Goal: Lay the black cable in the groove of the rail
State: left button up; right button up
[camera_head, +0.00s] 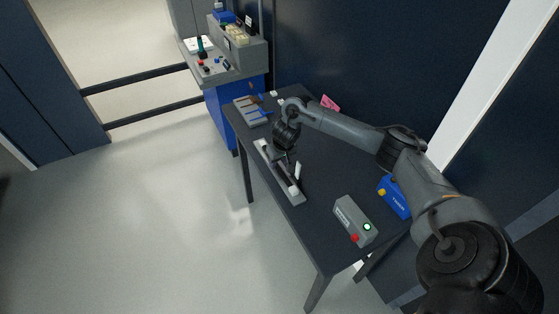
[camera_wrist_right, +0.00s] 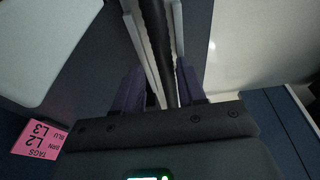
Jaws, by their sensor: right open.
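The pale grey rail (camera_head: 264,152) lies along the left edge of the dark table. It also shows in the right wrist view (camera_wrist_right: 178,30), with pale walls on both sides of the black cable (camera_wrist_right: 157,45). The cable runs lengthwise along the rail between these walls; how deep it sits is unclear. My right gripper (camera_head: 287,162) is over the rail's middle and hides part of it. Its dark fingers (camera_wrist_right: 160,88) are apart on either side of the cable in the wrist view. My left gripper is in neither view.
A grey button box (camera_head: 350,215) and a blue case (camera_head: 394,197) are at the table's near right. A grey tray (camera_head: 252,110) and a pink tag (camera_head: 330,103) are at the far end. A console (camera_head: 236,55) stands behind; open floor lies left.

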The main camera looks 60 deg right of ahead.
aim_at(281, 170)
jog(key=shift+w+a+r+b, duration=0.2)
jog(key=shift+a+r+b, duration=0.1)
jog(key=shift+r+b, duration=0.05)
jog(key=p+v, duration=0.6)
jog(key=v, duration=0.5)
jog(key=w+a+f+n+t+y, duration=0.1)
jog(key=a+f+n, duration=0.2)
jog(key=a, duration=0.7)
jog(key=a+f+n+t+y, duration=0.1)
jog(key=a+f+n+t, duration=0.15)
jog(key=a, duration=0.65)
jog(key=w+a+f+n+t+y, duration=0.1)
jog(key=a+f+n, duration=0.3)
jog(key=a, duration=0.6)
jog(key=s+a+r, duration=0.1)
jog(key=s+a, duration=0.5)
jog(key=a, duration=0.1)
jog(key=s+d+m+g+h, duration=0.1)
jog(key=s+d+g, duration=0.1)
jog(key=s, duration=1.3)
jog(key=shift+d+r+g, duration=0.4)
jog(key=shift+r+g, duration=0.05)
jog(key=shift+g, duration=0.3)
